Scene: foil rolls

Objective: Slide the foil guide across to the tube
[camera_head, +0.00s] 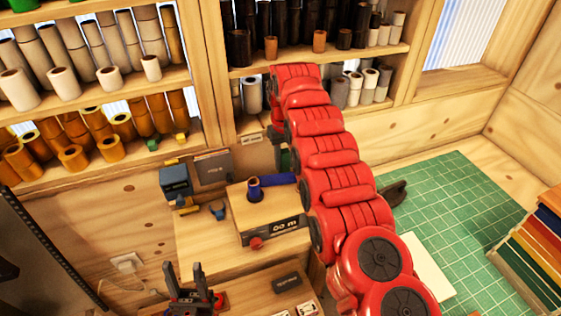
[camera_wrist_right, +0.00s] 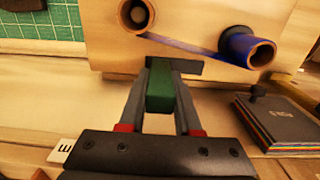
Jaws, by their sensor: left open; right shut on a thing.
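My right gripper (camera_wrist_right: 162,72) is shut on a green block (camera_wrist_right: 160,97), which I take to be the foil guide's handle. A dark bar (camera_wrist_right: 188,67) lies at its far end, close to the wooden block's edge. A brown tube (camera_wrist_right: 136,14) stands on that block to the left. In the head view the roll (camera_head: 254,188) shows, but my red right arm hides the tube and most of the right gripper. My left gripper (camera_head: 184,272) is open and empty, low in view.
The wooden block (camera_head: 262,215) has a length display (camera_head: 285,228) on its front. A blue box (camera_head: 174,180) stands left of it. A dark booklet (camera_wrist_right: 275,120) lies right of my right gripper. Shelves of tubes line the back; a green cutting mat (camera_head: 450,215) lies right.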

